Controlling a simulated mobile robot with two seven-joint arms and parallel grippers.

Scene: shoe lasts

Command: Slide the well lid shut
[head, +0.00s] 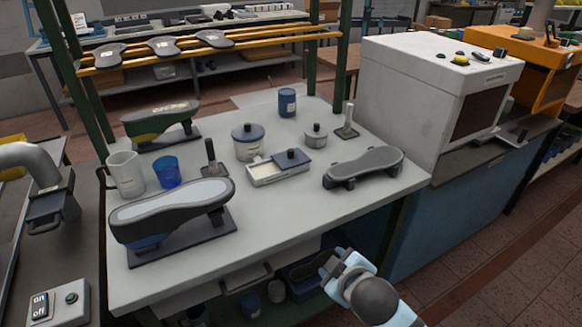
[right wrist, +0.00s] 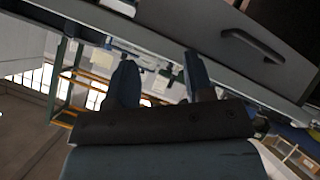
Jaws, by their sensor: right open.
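The well (head: 265,178) is a low, pale rectangular box near the middle of the bench. Its dark blue-grey lid (head: 305,162), with a dark knob on top, covers the right part; the left part is open and shows a cream-coloured inside. My right gripper (head: 335,265) is open and empty, in front of the bench's front edge, well short of the well and apart from the lid. Its two fingers show in the right wrist view (right wrist: 160,82) with nothing between them. My left gripper is not in view.
A blue-lidded pot (head: 248,148) stands behind the well and a small grey pot (head: 316,138) behind it to the right. A shoe sole on a stand (head: 364,168) is to the right. A larger last (head: 170,210) is front left. Bare bench top (head: 300,215) lies in front.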

